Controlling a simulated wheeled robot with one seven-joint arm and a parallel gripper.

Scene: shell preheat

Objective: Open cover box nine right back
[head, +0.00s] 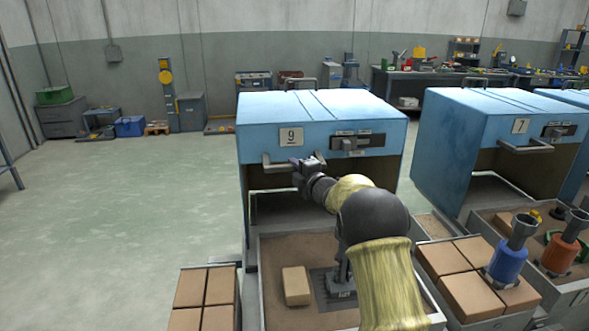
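Cover box nine (322,106) is a light blue box with a "9" plate (291,137) on its front. A grey bar handle (275,164) runs along the lower front edge, below the plate. My gripper (305,164) is at the right part of this handle, touching it or very close. The fingers are small and dark, so I cannot tell whether they are closed around the bar. Below the blue front the box is open and its brown inside shows. My arm hides part of the lower right of this opening.
A sand-coloured tray (275,248) with a tan block (296,286) lies in front of the box. Box seven (478,120) stands to the right, with a gap between. Brown blocks (463,292) and a blue funnel-topped container (508,262) are at lower right. The floor at left is clear.

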